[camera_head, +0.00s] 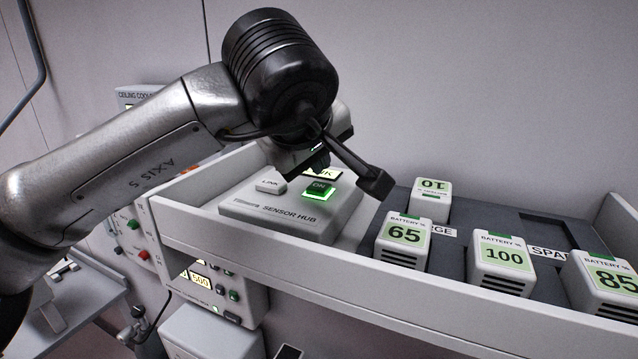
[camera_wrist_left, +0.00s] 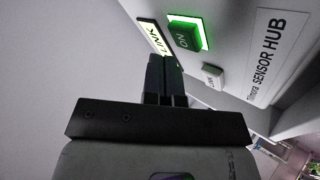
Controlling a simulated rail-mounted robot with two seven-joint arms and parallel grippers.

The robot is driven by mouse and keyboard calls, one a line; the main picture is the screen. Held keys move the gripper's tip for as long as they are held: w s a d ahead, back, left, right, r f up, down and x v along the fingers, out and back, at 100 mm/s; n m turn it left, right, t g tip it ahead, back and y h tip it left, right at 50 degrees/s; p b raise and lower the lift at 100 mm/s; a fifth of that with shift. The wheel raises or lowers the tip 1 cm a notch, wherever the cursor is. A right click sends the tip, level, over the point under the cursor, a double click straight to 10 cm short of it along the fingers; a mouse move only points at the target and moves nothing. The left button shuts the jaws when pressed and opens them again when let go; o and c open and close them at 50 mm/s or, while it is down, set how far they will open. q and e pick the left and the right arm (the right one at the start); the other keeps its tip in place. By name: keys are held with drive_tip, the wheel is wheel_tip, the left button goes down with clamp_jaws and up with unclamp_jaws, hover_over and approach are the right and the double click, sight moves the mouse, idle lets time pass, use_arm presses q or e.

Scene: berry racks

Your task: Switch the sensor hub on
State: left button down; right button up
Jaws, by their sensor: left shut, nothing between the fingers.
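The sensor hub (camera_head: 285,219) is a pale box on the left of the white shelf tray. Its green ON button (camera_head: 318,188) is lit with a bright green border. A white LINK button (camera_head: 270,186) sits to its left. My left gripper (camera_head: 318,165) is above the hub's far side, fingers together and empty. In the left wrist view its fingers (camera_wrist_left: 165,72) are near the ON button (camera_wrist_left: 186,38), apparently clear of it. My right gripper is not in view.
Right of the hub, batteries marked 10 (camera_head: 431,201), 65 (camera_head: 403,240), 100 (camera_head: 502,264) and 85 (camera_head: 605,284) stand in a dark rack (camera_head: 462,252). The tray's front wall (camera_head: 300,275) is raised. A control panel with buttons (camera_head: 225,290) is below.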

sight(314, 186)
use_arm(q)
drive_tip(key=shift+r+p, duration=2.25)
drive_tip(key=shift+r, duration=0.25)
